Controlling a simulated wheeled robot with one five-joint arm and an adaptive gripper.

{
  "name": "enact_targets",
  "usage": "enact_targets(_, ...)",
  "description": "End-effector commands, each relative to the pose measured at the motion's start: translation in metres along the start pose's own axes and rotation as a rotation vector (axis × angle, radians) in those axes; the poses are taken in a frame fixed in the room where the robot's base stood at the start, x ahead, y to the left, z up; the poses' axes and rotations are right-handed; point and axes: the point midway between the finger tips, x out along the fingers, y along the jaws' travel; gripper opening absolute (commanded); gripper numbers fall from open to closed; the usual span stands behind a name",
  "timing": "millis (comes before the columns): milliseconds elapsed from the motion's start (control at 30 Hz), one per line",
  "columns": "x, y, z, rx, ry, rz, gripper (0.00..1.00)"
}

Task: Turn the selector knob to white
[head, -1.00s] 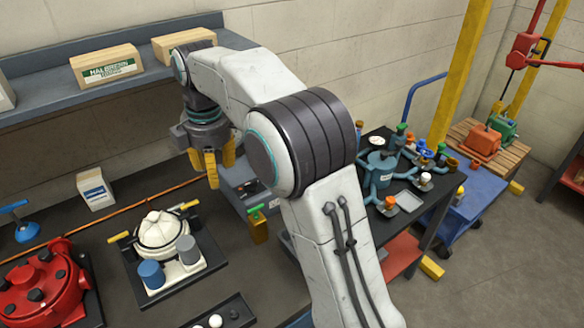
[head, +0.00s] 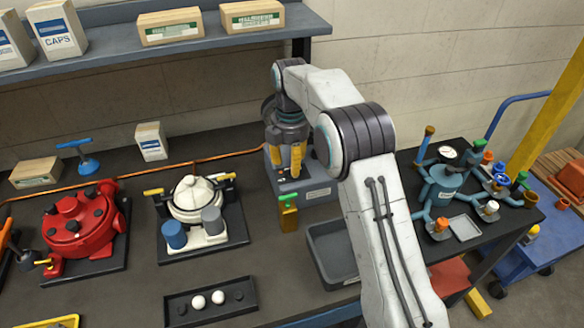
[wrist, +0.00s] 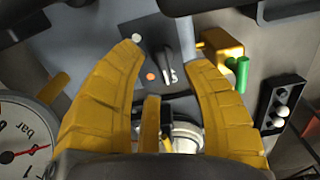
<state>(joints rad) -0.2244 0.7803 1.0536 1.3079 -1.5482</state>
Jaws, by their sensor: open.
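A grey box (head: 318,190) stands at the back of the bench. My gripper (head: 286,165) points down over it, its yellow fingers apart and empty. In the wrist view, the box's face (wrist: 110,70) carries a small dark grey selector knob (wrist: 167,65), seen between the spread fingers of my gripper (wrist: 166,55). A white dot (wrist: 137,38) lies at the knob's upper left and an orange dot (wrist: 150,77) at its lower left. I cannot tell which dot the knob points to. In the head view, my gripper and arm hide the knob.
A brass valve with a green handle (head: 288,212) stands in front of the box. A dial gauge (wrist: 22,140) is at the left of the wrist view. A white domed unit (head: 192,200) and a red one (head: 80,228) stand to the left; a grey tray (head: 333,255) lies right.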

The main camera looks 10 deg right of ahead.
Motion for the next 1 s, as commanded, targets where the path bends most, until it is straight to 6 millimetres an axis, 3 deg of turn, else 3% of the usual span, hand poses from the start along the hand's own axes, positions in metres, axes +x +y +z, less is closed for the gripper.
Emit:
enact_targets(233,0.019,0.000,0.000,0.001,0.000,0.000,0.44)
enact_targets(633,0.023,0.000,0.000,0.002,0.000,0.000,0.47)
enact_targets(1000,0.023,0.000,0.000,0.002,0.000,0.000,0.14)
